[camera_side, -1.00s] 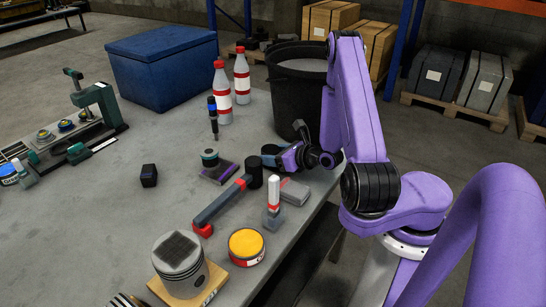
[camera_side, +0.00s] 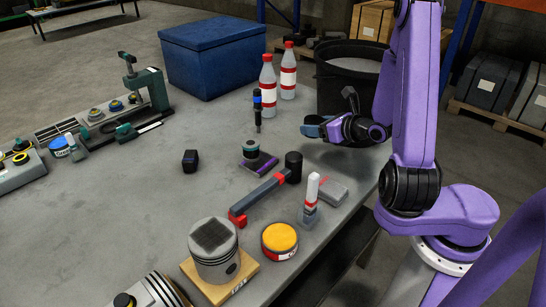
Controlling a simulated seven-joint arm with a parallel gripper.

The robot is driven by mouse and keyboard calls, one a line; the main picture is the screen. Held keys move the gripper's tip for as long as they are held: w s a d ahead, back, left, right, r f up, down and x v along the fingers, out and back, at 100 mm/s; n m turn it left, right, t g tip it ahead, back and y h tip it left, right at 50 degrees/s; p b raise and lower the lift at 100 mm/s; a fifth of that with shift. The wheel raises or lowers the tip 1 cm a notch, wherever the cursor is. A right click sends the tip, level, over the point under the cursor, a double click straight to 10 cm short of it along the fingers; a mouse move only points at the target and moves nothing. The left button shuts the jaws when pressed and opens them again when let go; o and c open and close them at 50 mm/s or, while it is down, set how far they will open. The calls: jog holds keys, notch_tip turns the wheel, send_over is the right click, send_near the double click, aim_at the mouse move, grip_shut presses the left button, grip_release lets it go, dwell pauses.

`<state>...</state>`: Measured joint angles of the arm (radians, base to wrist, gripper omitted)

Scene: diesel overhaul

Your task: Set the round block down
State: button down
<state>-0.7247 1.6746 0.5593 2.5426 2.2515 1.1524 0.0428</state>
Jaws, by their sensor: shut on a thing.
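My gripper (camera_side: 328,129) hangs at the right of the table, in front of the black bin. It is shut on a small dark blue, rounded piece (camera_side: 313,126), apparently the round block. The fingers hide part of this piece. It appears to be held above the table top, but the exact gap cannot be told. To its left, a separate teal and black round part (camera_side: 251,149) sits on a purple-edged plate (camera_side: 262,164), apart from my gripper.
A black bin (camera_side: 345,92) stands behind my gripper, with two red-capped bottles (camera_side: 268,86) to its left. The table's left middle is mostly clear.

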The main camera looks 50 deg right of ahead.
jog(key=w+a+r+n+g+y, duration=0.2)
jog(key=a+r+n+y, duration=0.1)
jog(key=a+n+y, duration=0.75)
jog(key=s+a+n+g+y, duration=0.4)
jog(key=s+a+n+g, duration=0.2)
jog(key=a+g, duration=0.3)
send_over(231, 191)
jog(key=shift+t, duration=0.3)
notch_tip(231, 191, down, 9)
jog(key=shift+s+d+f, duration=0.1)
jog(key=shift+f, duration=1.65)
jog(key=shift+f, duration=0.1)
jog(key=shift+c, duration=1.3)
grip_release()
jog(key=shift+f, duration=0.1)
jog(key=shift+h, duration=0.25)
